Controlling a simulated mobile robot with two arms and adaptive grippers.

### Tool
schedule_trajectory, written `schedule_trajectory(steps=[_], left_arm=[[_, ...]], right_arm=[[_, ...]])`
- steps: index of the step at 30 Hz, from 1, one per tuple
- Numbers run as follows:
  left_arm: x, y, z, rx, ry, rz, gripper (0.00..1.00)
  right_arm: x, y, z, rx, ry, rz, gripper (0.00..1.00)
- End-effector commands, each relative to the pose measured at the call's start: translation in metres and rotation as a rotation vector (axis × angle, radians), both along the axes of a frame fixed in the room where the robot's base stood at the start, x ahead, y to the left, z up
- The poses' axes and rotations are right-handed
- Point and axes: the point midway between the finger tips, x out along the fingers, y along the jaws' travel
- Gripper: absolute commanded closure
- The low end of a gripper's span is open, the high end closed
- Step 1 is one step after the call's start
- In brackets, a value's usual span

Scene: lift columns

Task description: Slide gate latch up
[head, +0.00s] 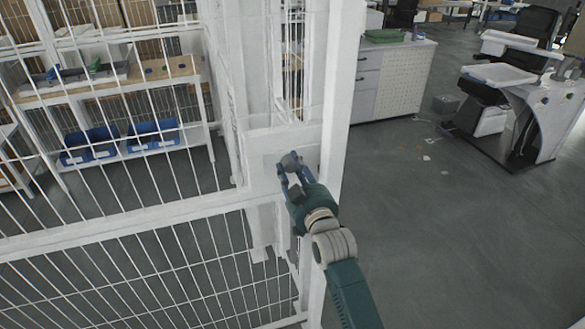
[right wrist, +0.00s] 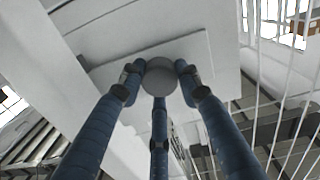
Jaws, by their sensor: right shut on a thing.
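The gate latch is a round grey knob (head: 290,161) on a white plate of the gate (head: 265,178). In the right wrist view the knob (right wrist: 160,77) sits between the blue fingers, in front of the flat white plate (right wrist: 215,62). My right gripper (head: 290,172) is shut on the knob, with fingers on both sides and one below. It also shows in the right wrist view (right wrist: 159,88). The fingers partly hide the knob's lower side in the head view. My left gripper is not in view.
A white wire-mesh fence (head: 130,215) fills the left. Behind it stand shelves with blue bins (head: 153,135). A white post (head: 340,90) rises right of the latch. A cabinet (head: 395,80) and a desk (head: 545,115) stand farther back.

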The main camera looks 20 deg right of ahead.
Motion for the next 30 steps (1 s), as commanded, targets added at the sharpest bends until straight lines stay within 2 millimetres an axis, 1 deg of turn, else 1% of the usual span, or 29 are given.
schedule_trajectory(steps=[1,2,3,5,6,11,14,17,20,27,30], left_arm=[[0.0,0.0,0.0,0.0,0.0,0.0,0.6],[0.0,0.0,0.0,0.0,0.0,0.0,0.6],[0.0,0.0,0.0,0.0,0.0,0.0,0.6],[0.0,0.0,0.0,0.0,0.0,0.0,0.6],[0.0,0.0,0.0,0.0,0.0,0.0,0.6],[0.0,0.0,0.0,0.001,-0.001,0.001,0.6],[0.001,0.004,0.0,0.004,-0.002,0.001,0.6],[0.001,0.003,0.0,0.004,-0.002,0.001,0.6],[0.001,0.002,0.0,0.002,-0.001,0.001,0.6],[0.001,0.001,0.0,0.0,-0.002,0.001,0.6],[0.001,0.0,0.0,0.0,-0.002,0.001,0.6]], right_arm=[[0.001,0.0,0.011,0.0,-0.025,-0.001,1.0],[0.001,0.0,0.012,0.0,-0.025,-0.001,1.0],[0.001,0.0,0.012,0.0,-0.026,-0.001,0.61],[0.001,0.0,0.012,0.0,-0.026,-0.001,0.49],[0.001,0.0,0.011,0.0,-0.025,-0.001,0.48],[0.001,0.0,0.008,0.0,-0.018,-0.001,0.48],[0.0,0.0,0.007,0.0,-0.015,-0.001,0.48],[-0.007,0.0,0.005,0.0,-0.012,-0.001,0.48],[-0.021,0.0,0.005,-0.001,-0.012,0.0,0.48],[-0.074,-0.001,0.005,-0.001,-0.013,0.0,0.48],[-0.092,-0.001,0.006,0.0,-0.015,-0.001,0.48]])
